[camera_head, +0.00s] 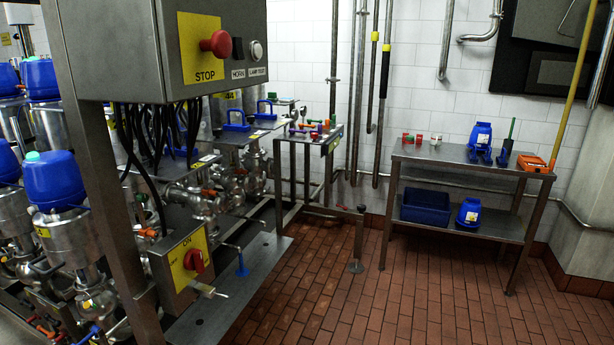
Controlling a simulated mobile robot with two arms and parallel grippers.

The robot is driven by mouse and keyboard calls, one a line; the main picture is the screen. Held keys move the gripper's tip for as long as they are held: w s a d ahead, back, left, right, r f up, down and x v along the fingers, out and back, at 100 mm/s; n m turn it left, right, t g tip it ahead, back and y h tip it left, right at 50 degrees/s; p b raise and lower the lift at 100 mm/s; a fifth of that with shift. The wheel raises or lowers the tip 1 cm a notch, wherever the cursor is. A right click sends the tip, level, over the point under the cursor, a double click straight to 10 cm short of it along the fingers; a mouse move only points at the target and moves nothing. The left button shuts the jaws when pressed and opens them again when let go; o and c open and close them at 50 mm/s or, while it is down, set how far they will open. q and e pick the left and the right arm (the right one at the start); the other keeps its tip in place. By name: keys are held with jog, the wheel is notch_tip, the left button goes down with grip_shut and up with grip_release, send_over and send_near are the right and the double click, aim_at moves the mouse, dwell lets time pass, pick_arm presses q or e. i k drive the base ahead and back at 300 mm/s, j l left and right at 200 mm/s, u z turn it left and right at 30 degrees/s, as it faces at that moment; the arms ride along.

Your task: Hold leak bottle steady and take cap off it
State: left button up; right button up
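Neither of my grippers shows in the head view. I cannot pick out the leak bottle or its cap with certainty, as the small items are too far off to tell. Small red and white items (419,138) stand on the top of a steel table (455,155) at the right. Several small coloured pieces (312,129) stand on a narrow steel stand (327,141) near the middle.
The steel table also bears blue items (480,136) and an orange tray (532,162); a dark blue crate (425,208) and a blue container (469,213) sit below. A control box (211,45) and valve pipework fill the left. Tiled floor (400,300) is clear.

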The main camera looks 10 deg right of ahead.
aim_at(409, 145)
jog(key=i+l+z, duration=0.25)
jog(key=i+l, duration=1.65)
jog(key=l, duration=0.1)
